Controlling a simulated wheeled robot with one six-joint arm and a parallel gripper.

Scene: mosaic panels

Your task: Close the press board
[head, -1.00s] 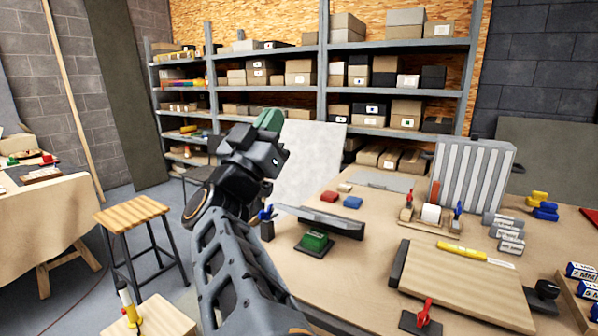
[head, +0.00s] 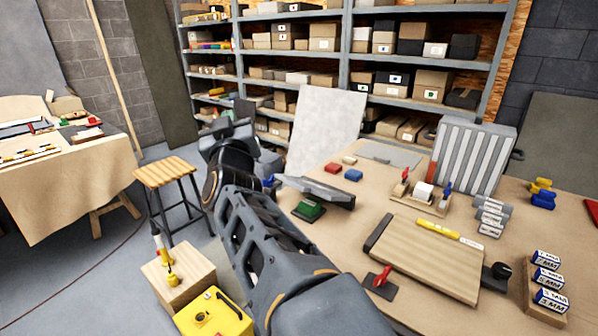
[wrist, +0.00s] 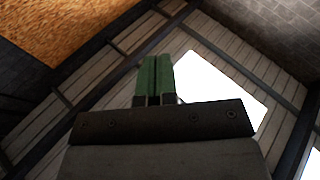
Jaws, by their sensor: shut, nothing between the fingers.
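A pale grey ribbed panel (head: 472,158) stands upright at the back right of the worktable in the head view; it may be the press board. A flat wooden board (head: 425,262) with a dark bar (head: 379,234) at its left end and a black knob (head: 497,271) at its right lies nearer. I cannot tell for sure which is the press board. In the wrist view, my gripper (wrist: 154,82) has its green fingers together, pointing up toward the roof, with nothing between them. In the head view its fingertips are hidden behind my arm, left of the worktable and well away from both boards.
A tilted grey plate (head: 315,190) over a green block (head: 309,208) stands near my arm. A stool (head: 168,173), a yellow box (head: 212,315) and a wooden block (head: 178,276) stand at left. Shelves (head: 345,75) line the back.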

